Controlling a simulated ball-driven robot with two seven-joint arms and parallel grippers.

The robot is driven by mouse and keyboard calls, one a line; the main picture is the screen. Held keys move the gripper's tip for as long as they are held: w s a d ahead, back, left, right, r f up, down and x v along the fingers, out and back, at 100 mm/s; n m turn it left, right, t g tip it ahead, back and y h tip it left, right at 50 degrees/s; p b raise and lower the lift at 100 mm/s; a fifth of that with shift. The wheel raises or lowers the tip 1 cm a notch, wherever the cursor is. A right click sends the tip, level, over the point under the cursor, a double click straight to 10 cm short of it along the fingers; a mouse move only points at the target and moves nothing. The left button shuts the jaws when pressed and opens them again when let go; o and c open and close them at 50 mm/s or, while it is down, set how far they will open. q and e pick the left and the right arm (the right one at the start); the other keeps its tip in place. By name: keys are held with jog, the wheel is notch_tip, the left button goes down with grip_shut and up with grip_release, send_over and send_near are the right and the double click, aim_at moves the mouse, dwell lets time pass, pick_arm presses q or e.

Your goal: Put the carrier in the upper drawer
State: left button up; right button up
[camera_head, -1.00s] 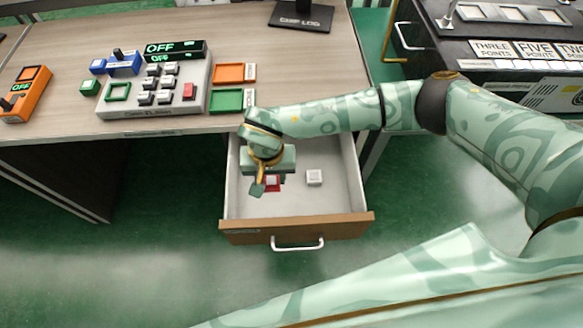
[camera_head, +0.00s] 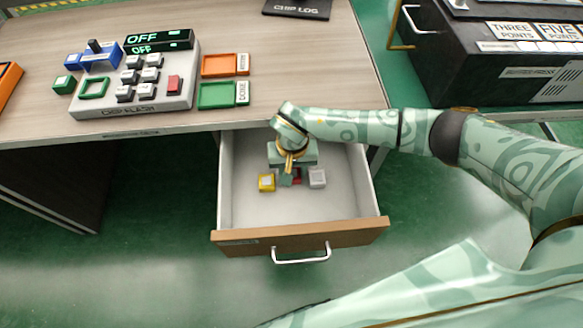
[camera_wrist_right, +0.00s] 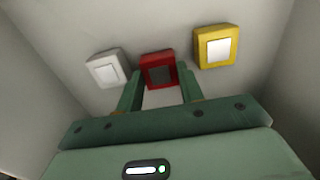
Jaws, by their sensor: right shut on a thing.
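An open drawer (camera_head: 230,205) under the desk holds three small square carriers. The red carrier (camera_wrist_right: 158,70) is between the fingers of my right gripper (camera_wrist_right: 160,85), which is shut on it. In the head view, a bit of the red carrier (camera_head: 297,180) shows beside my right gripper (camera_head: 290,178), which reaches down inside the drawer. The white carrier (camera_head: 317,178) is on the drawer floor to its right, and the yellow carrier (camera_head: 266,182) to its left. Whether the red carrier touches the floor is hard to tell. My left gripper is not in view.
The desk (camera_head: 310,80) holds a keypad panel (camera_head: 150,90), an orange tray (camera_head: 218,66), a green tray (camera_head: 217,95) and a dark base plate (camera_head: 297,8). The drawer's front half is clear. A black cabinet (camera_head: 470,60) stands at the right.

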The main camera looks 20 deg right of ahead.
jog(key=o, duration=0.6)
jog(key=shift+f, duration=0.1)
jog(key=shift+c, duration=0.2)
pick_arm(q)
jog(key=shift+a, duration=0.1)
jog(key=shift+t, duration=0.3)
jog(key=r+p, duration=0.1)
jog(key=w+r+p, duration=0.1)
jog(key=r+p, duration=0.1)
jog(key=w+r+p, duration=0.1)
jog(key=p, duration=0.1)
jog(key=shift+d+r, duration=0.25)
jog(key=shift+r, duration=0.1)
pick_arm(e)
notch_tip(320, 180, up, 12)
jog(key=shift+r, duration=0.25)
